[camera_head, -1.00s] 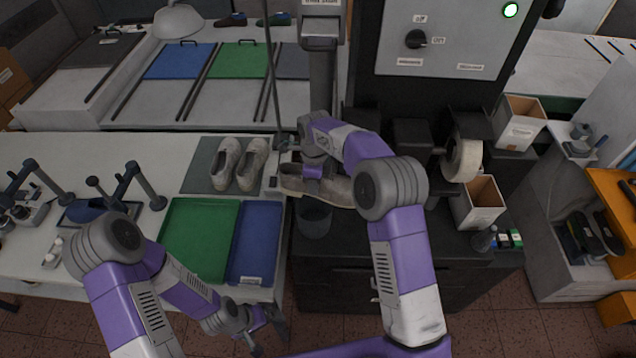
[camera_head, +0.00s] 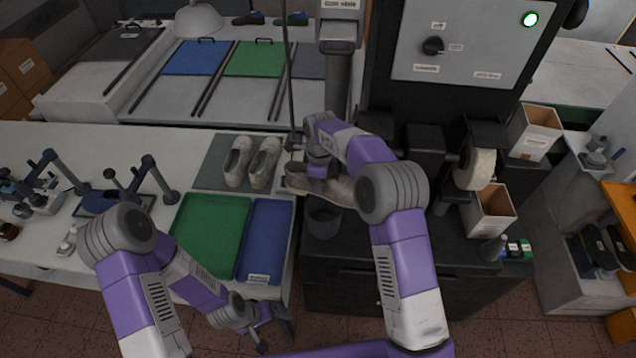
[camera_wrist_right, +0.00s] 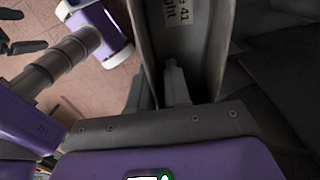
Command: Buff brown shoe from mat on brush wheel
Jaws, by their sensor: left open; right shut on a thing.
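A pair of pale grey-brown shoes (camera_head: 252,162) stands upright on the grey-green mat (camera_head: 210,176). My right gripper (camera_head: 317,178) is shut on another shoe of brownish grey (camera_head: 340,190), held above the machine bench, right of the mat. Its right end is partly hidden by my right arm. In the right wrist view the fingers (camera_wrist_right: 160,95) press against this shoe (camera_wrist_right: 185,40), which bears a label ending in "41". The pale brush wheel (camera_head: 481,169) is on the machine's right side, apart from the shoe. My left gripper (camera_head: 275,334) is open and empty, low in front of the table.
A green tray (camera_head: 210,230) and a blue tray (camera_head: 266,240) lie on the table's front edge. A dark cup (camera_head: 323,218) stands below the held shoe. A thin upright pole (camera_head: 289,80) rises just behind it. Open boxes (camera_head: 489,212) stand beside the wheel.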

